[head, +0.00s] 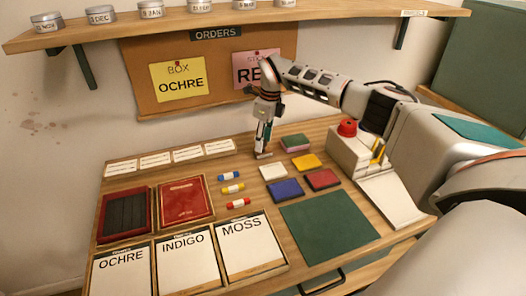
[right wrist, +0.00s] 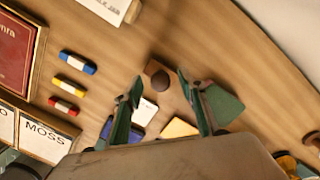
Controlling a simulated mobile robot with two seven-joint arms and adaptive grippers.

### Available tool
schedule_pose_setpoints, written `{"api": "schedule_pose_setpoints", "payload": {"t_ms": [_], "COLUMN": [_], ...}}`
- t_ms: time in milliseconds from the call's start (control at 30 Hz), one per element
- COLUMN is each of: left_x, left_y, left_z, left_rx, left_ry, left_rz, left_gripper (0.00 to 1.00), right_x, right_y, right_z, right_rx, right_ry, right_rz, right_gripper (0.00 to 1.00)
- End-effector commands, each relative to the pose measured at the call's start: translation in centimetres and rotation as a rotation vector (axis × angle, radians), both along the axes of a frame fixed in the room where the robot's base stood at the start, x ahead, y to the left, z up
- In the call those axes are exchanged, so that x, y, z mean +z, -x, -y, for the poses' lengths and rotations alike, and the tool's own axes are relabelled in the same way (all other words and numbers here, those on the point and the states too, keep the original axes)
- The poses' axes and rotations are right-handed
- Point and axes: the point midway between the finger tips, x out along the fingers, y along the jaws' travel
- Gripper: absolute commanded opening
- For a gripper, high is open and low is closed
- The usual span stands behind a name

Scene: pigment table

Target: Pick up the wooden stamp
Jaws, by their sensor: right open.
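My left gripper is not in view.
White (head: 272,172), yellow (head: 307,162), blue (head: 286,189) and red (head: 323,179) pads lie nearer. Three small coloured sticks (head: 232,188) lie to the left. A red-topped button box (head: 350,150) stands right.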

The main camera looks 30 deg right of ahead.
Motion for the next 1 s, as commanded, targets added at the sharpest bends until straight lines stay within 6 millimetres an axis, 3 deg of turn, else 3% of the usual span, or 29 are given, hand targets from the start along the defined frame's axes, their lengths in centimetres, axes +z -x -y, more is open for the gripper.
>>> {"api": "schedule_pose_setpoints", "payload": {"t_ms": [267,433,467,800,1000], "left_x": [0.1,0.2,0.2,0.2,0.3], "left_y": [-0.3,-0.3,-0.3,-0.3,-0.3], "left_z": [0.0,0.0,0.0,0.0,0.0], "left_rx": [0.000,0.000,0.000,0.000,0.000], "left_ry": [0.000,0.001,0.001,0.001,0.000], "left_rz": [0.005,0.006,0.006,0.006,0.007], "left_gripper": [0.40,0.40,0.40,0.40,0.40], "right_x": [-0.8,-0.8,-0.8,-0.6,0.6], "right_y": [-0.1,-0.1,-0.1,-0.1,0.3], "right_z": [-0.1,-0.1,-0.1,-0.1,-0.1], "right_rx": [0.000,0.000,0.000,0.000,0.000], "right_ry": [0.001,0.000,0.000,-0.001,0.000], "right_rz": [0.001,0.000,0.000,0.001,0.004], "right_gripper": [0.40,0.01,0.00,0.00,0.00]}}
